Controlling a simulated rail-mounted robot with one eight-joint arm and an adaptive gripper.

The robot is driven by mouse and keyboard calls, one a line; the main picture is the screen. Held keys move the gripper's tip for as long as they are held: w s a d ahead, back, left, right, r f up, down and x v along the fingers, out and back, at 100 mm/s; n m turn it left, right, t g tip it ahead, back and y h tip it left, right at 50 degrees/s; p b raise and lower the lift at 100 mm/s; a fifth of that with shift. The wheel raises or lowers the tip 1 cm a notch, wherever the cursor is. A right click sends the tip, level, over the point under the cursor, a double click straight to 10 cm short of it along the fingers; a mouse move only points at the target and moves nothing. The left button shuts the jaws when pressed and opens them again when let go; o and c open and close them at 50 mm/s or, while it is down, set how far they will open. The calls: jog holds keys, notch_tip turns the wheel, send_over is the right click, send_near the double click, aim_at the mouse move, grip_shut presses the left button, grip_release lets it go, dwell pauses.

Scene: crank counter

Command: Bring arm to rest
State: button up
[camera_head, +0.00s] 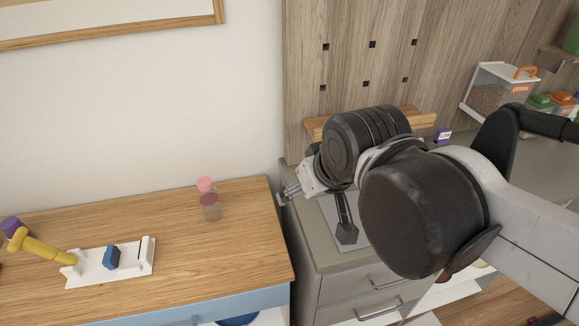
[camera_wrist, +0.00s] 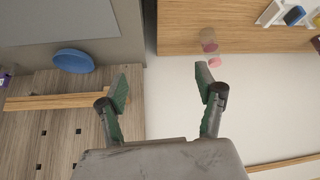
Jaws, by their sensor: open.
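My gripper (camera_head: 316,212) hangs near the left edge of the grey counter (camera_head: 306,232), beside the gap to the wooden counter (camera_head: 243,230). In the wrist view my gripper (camera_wrist: 161,82) is open. Its two green-padded fingers stand wide apart with nothing between them. My arm comes in from the right and hides much of the grey counter in the head view.
A jar with a pink lid (camera_head: 206,186) stands on the wooden counter. A white base (camera_head: 90,272) with a yellow handle (camera_head: 45,247) and blue piece (camera_head: 112,257) is further left. A wooden ledge (camera_wrist: 50,102) and blue disc (camera_wrist: 73,61) are by the panel. Containers (camera_head: 500,88) stand right.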

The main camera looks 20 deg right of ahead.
jog(key=shift+s+d+f+m, duration=0.3)
jog(key=shift+s+f, duration=0.1)
jog(key=shift+s, duration=0.3)
notch_tip(320, 180, down, 2)
jog(key=shift+f+b, duration=0.1)
jog(key=shift+b, duration=0.95)
